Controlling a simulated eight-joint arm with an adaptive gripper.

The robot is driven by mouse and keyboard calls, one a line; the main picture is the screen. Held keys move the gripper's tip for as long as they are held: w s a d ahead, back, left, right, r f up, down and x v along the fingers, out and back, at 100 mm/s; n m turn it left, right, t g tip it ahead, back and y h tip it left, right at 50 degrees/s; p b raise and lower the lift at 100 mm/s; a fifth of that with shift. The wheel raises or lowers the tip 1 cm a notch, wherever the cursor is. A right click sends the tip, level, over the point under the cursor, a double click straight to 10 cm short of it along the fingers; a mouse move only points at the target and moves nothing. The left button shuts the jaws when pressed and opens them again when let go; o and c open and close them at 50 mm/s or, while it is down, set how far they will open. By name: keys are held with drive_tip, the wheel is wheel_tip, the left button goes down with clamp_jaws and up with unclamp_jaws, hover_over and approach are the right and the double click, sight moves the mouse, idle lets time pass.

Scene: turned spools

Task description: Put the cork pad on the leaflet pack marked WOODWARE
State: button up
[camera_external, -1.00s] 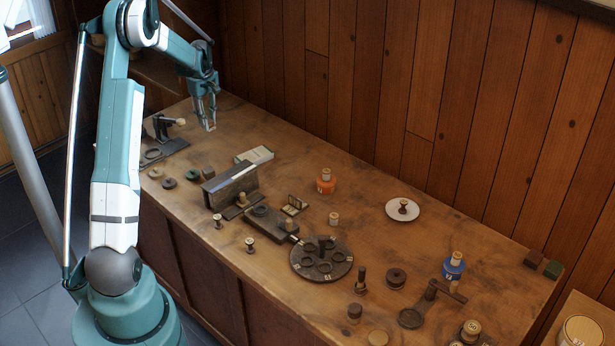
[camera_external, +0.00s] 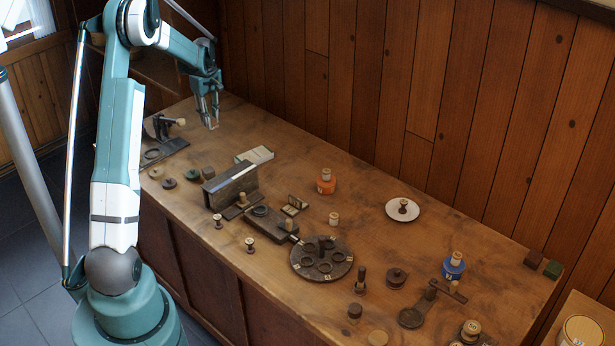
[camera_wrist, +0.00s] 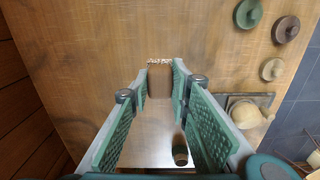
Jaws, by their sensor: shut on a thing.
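My gripper (camera_external: 212,124) is over the far left end of the bench, with its jaws shut on a small brown piece. In the wrist view my gripper (camera_wrist: 160,82) has this piece, which looks like the cork pad (camera_wrist: 160,80), between its fingertips; its far edge is speckled. In the external view it is only a tiny tan-pink patch at the fingertips. A flat pale pack (camera_external: 255,155), which looks like the leaflet pack, lies on the bench to the right of and nearer than my gripper. Its marking is too small to read.
A dark upright box (camera_external: 230,187) stands just in front of the pale pack. A dark stand (camera_external: 163,145) is left of my gripper; a green spool (camera_external: 192,175) and other round pieces lie nearer. An orange bottle (camera_external: 326,182) is further right.

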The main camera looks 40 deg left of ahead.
wheel_tip(320, 180, up, 3)
drive_tip(key=p, duration=0.1)
hover_over(254, 155)
drive_tip(key=shift+w+a, duration=0.1)
drive_tip(key=shift+f, duration=0.1)
drive_tip(key=shift+f, duration=3.05)
drive_tip(key=shift+f, duration=0.15)
drive_tip(key=shift+f, duration=1.75)
drive_tip(key=shift+f, duration=0.15)
drive_tip(key=o, duration=0.8)
